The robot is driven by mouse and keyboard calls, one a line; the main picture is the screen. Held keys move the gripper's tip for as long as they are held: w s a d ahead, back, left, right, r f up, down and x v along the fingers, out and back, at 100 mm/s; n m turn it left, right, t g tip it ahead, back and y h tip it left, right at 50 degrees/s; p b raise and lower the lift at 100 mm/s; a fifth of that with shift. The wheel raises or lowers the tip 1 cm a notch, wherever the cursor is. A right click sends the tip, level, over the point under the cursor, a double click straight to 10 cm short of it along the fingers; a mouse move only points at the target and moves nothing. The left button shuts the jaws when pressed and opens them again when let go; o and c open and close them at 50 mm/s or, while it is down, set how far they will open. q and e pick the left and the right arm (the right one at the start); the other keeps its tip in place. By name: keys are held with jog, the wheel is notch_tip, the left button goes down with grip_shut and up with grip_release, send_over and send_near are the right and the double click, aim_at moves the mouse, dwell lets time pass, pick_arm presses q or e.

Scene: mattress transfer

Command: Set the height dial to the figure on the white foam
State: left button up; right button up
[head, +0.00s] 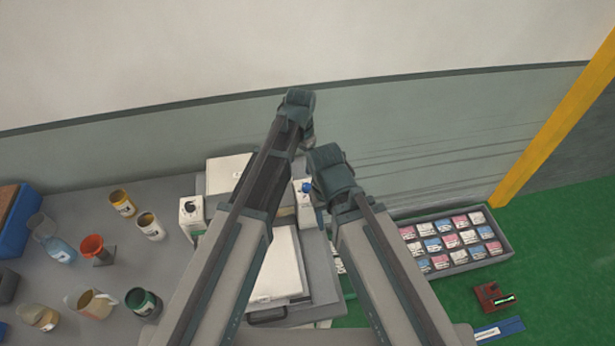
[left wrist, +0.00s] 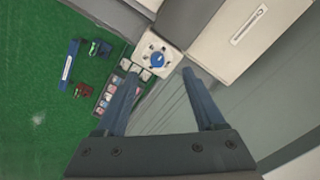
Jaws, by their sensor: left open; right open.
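The height dial is a blue knob (left wrist: 157,60) on a white housing ringed with dark marks in the left wrist view. In the head view the blue knob (head: 307,187) shows between my two arms. My left gripper (left wrist: 161,76) is open, with the knob between and just beyond its fingertips in the picture; I see no contact. In the head view my left gripper (head: 300,108) is the higher one. My right gripper (head: 330,172) is close beside the dial, its fingers hidden. A white slab (head: 280,265), possibly the foam, lies on the grey machine; I cannot read a figure on it.
A second white post (head: 192,212) stands left of my left arm. The grey table (head: 70,210) holds several jars and jugs. A grey tray (head: 507,245) of small packs lies on the green floor (head: 570,220). A grey-green wall (head: 420,130) rises behind.

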aim_at(307, 186)
pick_arm(q)
jog(key=shift+w+d+m, duration=0.3)
jog(key=shift+w+d, duration=0.1)
jog(key=shift+d, duration=0.25)
jog(key=shift+w+d+m, duration=0.3)
jog(key=shift+w+d, duration=0.05)
jog(key=shift+d, duration=0.25)
jog(key=f+b, duration=1.3)
jog(key=b, duration=0.1)
jog(key=shift+w+a+f, duration=0.2)
jog(key=shift+w+f, duration=0.05)
jog(key=shift+f, duration=0.1)
grip_shut()
